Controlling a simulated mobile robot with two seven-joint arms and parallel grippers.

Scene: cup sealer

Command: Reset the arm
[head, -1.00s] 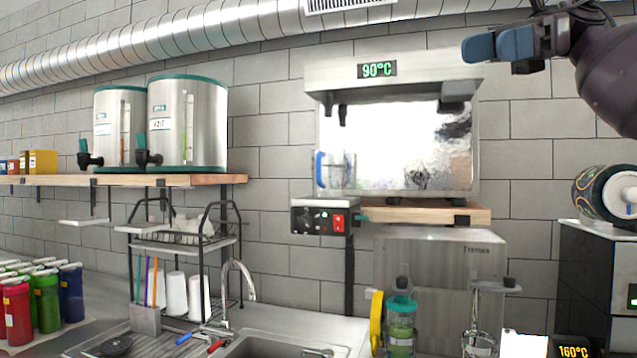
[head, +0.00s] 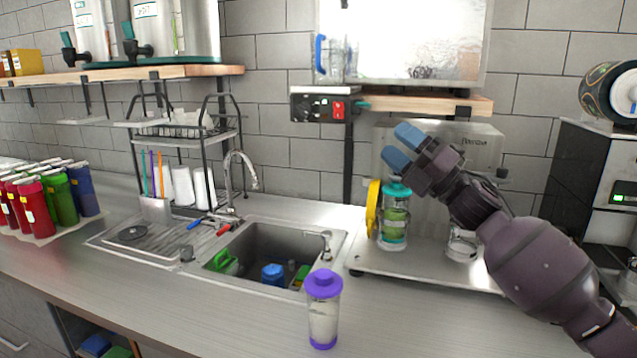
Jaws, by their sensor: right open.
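My right gripper (head: 403,148) shows in the head view, right of centre, with its blue fingertips pointing up and left. It is open and holds nothing. It is in front of the steel machine panel (head: 478,137) and above the green-lidded jar (head: 394,222). The forearm comes in from the lower right over the counter. My left gripper is out of view.
A purple-lidded cup (head: 323,308) stands on the counter (head: 240,318) in front of the sink (head: 270,248). Red, green and blue canisters (head: 62,198) stand at the left. A dish rack (head: 185,150) is behind the sink.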

